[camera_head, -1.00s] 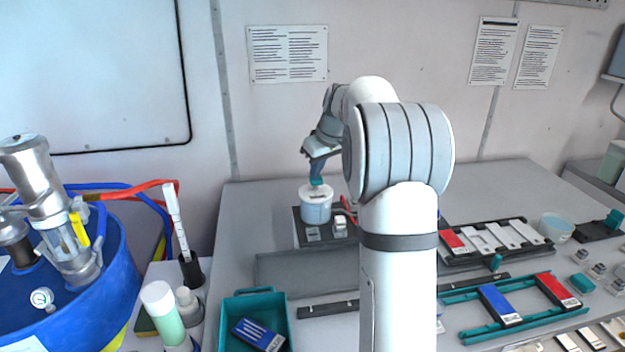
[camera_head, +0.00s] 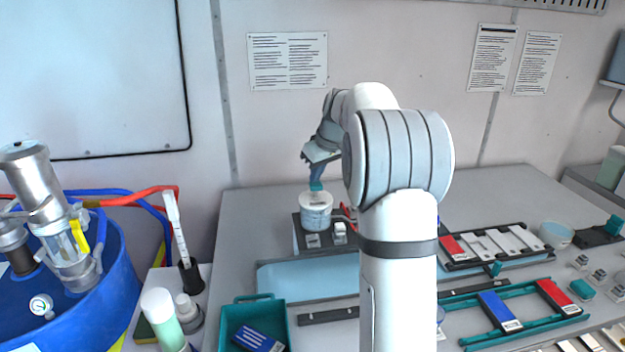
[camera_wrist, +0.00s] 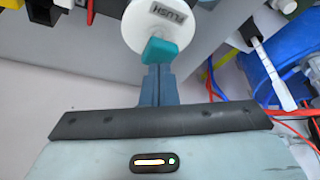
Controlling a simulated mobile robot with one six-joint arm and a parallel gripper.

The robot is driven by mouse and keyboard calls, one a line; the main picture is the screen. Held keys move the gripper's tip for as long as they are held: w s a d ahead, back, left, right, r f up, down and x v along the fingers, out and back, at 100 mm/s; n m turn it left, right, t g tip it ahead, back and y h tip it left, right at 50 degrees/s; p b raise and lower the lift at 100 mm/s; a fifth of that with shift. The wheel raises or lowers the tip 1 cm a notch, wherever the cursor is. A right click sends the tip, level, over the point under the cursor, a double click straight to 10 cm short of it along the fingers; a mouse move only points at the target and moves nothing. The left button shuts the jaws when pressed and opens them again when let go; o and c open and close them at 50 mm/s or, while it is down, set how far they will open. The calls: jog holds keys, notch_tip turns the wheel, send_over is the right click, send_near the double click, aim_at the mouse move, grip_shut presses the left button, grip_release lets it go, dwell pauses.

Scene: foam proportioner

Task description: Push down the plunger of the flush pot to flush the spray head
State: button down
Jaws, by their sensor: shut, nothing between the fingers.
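The flush pot (camera_head: 316,214) is a small whitish tub on a dark stand at the back of the bench. In the wrist view its round white top (camera_wrist: 150,22) carries the word FLUSH. My gripper (camera_head: 316,184) points down over the pot, its fingers together and empty; it also shows in the wrist view (camera_wrist: 159,64). A teal piece at the finger ends overlaps the edge of the white top there. I cannot tell whether it touches the pot. The spray head is not clearly identifiable.
Small blocks (camera_head: 313,240) sit on the stand in front of the pot. A teal bin (camera_head: 240,310) and a blue barrel (camera_head: 105,290) with hoses are at the left. Teal and black racks with coloured plates fill the right. My arm hides the middle of the bench.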

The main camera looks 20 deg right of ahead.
aim_at(317, 183)
notch_tip(317, 183, up, 6)
jog(key=p, duration=0.3)
jog(key=shift+p, duration=0.3)
jog(key=shift+f, duration=0.1)
dwell(1.2)
jog(key=s+a+m+b, duration=0.1)
jog(key=s+a+b, duration=0.1)
jog(key=s+a, duration=0.65)
jog(key=s+a+f+m+b, duration=0.1)
jog(key=s+f, duration=0.3)
jog(key=s, duration=0.5)
jog(key=s+a+f+m+h+b, duration=0.1)
jog(key=s+a+f, duration=0.2)
jog(key=s, duration=0.7)
jog(key=s+a+f+g+b, duration=0.1)
jog(key=s+a+f, duration=0.1)
jog(key=s+f, duration=0.3)
jog(key=s, duration=0.4)
jog(key=shift+s+a+m+b, duration=0.15)
jog(key=shift+m+b, duration=0.2)
jog(key=shift+m, duration=0.05)
